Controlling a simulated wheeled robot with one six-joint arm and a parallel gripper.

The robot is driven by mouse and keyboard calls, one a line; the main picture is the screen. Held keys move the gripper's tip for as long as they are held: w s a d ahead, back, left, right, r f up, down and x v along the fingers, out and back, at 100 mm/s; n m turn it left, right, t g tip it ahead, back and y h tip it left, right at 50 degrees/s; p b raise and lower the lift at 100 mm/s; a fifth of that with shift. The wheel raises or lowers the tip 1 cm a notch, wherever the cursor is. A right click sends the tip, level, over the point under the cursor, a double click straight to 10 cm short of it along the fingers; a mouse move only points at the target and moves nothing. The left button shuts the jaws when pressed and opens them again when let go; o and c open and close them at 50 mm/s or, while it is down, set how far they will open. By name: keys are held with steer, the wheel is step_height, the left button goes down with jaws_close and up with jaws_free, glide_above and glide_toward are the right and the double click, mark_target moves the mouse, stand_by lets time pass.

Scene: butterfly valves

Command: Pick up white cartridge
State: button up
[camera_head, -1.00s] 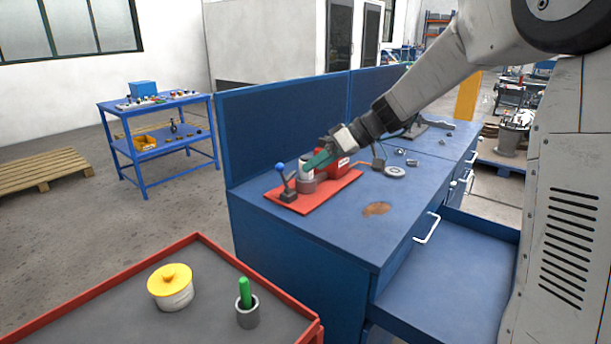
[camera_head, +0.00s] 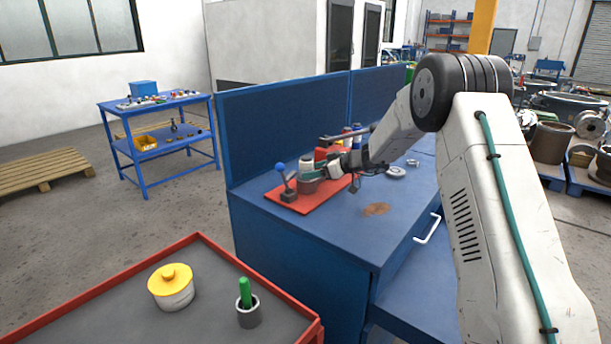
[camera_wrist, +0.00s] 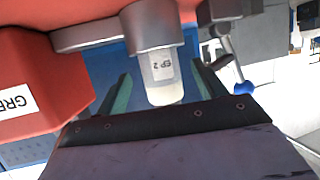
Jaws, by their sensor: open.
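The white cartridge (camera_wrist: 164,82) has a label ending in "P 2" and shows in the wrist view. It sits in a grey round holder (camera_wrist: 150,27) on the red fixture and lies between my gripper's two green fingers. My gripper (camera_wrist: 160,90) is open, with a gap visible on each side of the cartridge. In the head view my gripper (camera_head: 318,169) is at the grey holder on the red base plate (camera_head: 312,200). The cartridge's white top (camera_head: 306,163) shows there, partly covered by the gripper.
A lever with a blue knob (camera_head: 280,168) stands left of the holder and also shows in the wrist view (camera_wrist: 242,88). A red block (camera_wrist: 35,85) is close beside the gripper. A tray at front holds a yellow-lidded pot (camera_head: 171,290) and a green-handled item (camera_head: 246,298).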

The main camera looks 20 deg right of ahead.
mark_target(306, 169)
steer(key=x, duration=0.3)
steer(key=shift+w+a, duration=0.25)
steer(key=shift+a, duration=0.1)
steer(key=c, duration=1.2)
steer(key=shift+r, duration=0.2)
